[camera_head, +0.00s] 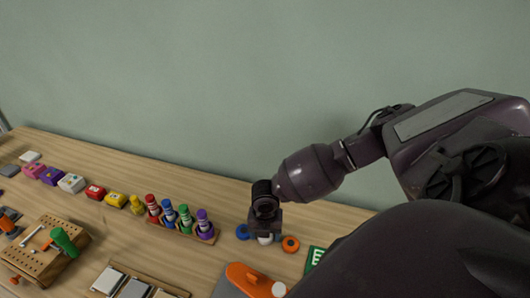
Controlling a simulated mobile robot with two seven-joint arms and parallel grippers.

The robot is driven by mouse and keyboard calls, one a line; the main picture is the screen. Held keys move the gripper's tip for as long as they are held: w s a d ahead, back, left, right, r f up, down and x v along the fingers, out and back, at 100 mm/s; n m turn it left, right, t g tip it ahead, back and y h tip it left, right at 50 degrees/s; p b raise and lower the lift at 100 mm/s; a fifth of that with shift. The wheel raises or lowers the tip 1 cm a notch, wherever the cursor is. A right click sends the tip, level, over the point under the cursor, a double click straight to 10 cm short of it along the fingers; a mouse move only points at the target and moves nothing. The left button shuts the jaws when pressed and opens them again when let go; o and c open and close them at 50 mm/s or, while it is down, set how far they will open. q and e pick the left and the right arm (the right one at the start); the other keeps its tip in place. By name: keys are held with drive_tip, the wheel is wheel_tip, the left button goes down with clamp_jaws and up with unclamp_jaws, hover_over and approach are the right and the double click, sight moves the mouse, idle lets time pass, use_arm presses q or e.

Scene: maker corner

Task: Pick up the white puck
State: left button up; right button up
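The white puck (265,240) is mostly hidden under my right gripper (265,231), between a blue puck (243,232) and an orange puck (290,244) on the wooden table. Only a small white part of it shows. My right arm comes in from the right and its gripper points down right over the puck. The fingers are too small and dark to tell whether they are open or touch the puck. My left gripper is not in view.
A rack of coloured pegs (184,230) stands left of the gripper. An orange tool-like piece (252,279) lies in front, and a green card (315,258) lies to the right. Several coloured blocks and a wooden pegboard box (36,262) are farther left. A wall stands behind the table.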

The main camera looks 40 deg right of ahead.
drive_tip(key=shift+f, duration=0.15)
drive_tip(key=c, duration=0.7)
